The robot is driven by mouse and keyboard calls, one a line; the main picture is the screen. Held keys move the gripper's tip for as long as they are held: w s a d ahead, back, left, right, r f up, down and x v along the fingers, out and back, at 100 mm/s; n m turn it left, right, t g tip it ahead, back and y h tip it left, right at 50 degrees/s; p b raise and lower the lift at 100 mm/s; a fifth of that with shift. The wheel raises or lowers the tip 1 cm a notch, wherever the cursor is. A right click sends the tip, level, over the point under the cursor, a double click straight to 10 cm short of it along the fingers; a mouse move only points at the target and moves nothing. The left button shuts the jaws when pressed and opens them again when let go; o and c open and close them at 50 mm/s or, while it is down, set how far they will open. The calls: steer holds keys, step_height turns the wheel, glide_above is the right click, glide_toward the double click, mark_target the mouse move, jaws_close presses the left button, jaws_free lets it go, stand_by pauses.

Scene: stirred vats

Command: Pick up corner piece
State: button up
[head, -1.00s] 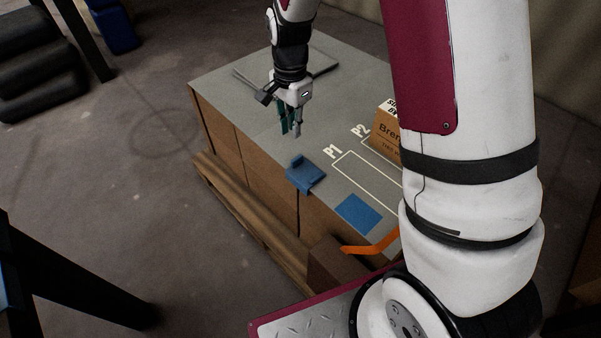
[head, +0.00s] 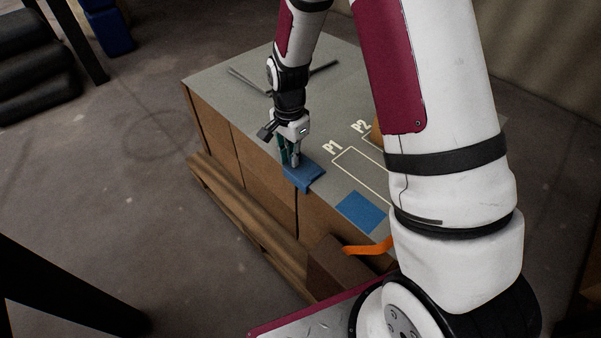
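The corner piece, a small blue block with a raised edge (head: 307,183), lies near the left edge of the grey-topped crate. My gripper (head: 290,162) points down at its far left part, with the fingertips at or very close to the raised edge. The fingers look a little apart, one greenish and one grey. Whether they touch the piece cannot be made out, as the tips overlap it in the picture.
The grey crate top (head: 225,85) has outlines marked P1 and P2, and a flat blue square (head: 361,212) right of the piece. A brown box (head: 377,130) is mostly hidden behind my arm. An orange part (head: 368,247) shows at the crate's front edge.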

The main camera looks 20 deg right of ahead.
steer(key=shift+f, duration=0.1)
steer(key=shift+c, duration=0.6)
jaws_close()
steer(key=shift+r+p, duration=0.45)
steer(key=shift+r, duration=0.25)
step_height(320, 180, up, 2)
steer(key=shift+r+p, duration=0.25)
steer(key=shift+p, duration=0.4)
steer(key=s+d+r+p, duration=0.1)
steer(key=s+p, duration=0.2)
steer(key=s, duration=1.3)
steer(key=shift+d, duration=0.3)
steer(key=shift+w+r, duration=0.1)
steer(key=shift+w, duration=0.05)
